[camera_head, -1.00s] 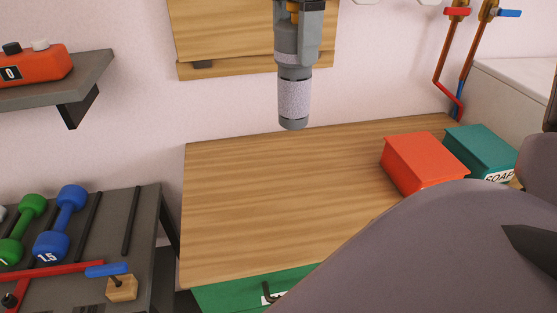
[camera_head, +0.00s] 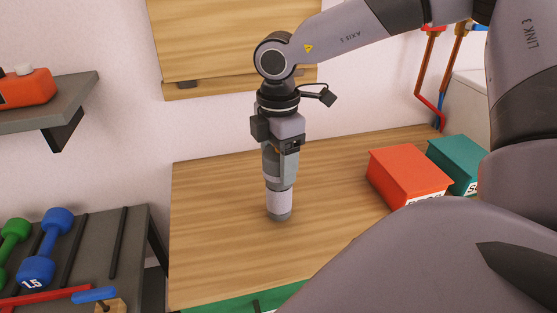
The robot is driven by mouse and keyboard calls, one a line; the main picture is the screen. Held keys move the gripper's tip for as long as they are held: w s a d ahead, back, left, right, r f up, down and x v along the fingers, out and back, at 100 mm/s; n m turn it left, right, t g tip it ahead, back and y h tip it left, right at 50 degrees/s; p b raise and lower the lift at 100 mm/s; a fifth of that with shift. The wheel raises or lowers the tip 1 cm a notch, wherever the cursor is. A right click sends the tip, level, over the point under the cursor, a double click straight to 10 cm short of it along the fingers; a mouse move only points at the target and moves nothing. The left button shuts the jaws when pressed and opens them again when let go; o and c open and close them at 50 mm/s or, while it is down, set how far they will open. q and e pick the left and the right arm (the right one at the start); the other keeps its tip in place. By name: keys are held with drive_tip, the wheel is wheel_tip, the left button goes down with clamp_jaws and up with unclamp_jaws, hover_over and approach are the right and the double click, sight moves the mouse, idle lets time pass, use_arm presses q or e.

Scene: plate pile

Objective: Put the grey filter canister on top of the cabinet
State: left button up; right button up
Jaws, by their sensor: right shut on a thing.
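The grey filter canister (camera_head: 279,202) is upright, pale and speckled in the middle with a darker grey bottom end. My right gripper (camera_head: 278,180) points down and is shut on its upper part, which the fingers hide. The canister's bottom is at or just above the wooden top of the cabinet (camera_head: 215,235); I cannot tell whether it touches. The cabinet has a green front, seen only at the bottom edge. My left gripper is not in view.
A red box (camera_head: 405,175) and a teal box (camera_head: 457,160) stand at the right on the cabinet top. A dumbbell rack (camera_head: 135,225) is at left, below a wall shelf (camera_head: 50,105). A wooden wall panel (camera_head: 200,40) hangs behind. The left cabinet top is clear.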

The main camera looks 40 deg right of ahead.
drive_tip(key=shift+f, duration=0.3)
drive_tip(key=shift+f, duration=0.15)
drive_tip(key=o, duration=1.7)
drive_tip(key=shift+c, duration=0.2)
wheel_tip(320, 180, up, 12)
drive_tip(key=shift+r+b, duration=0.15)
drive_tip(key=shift+b, duration=0.2)
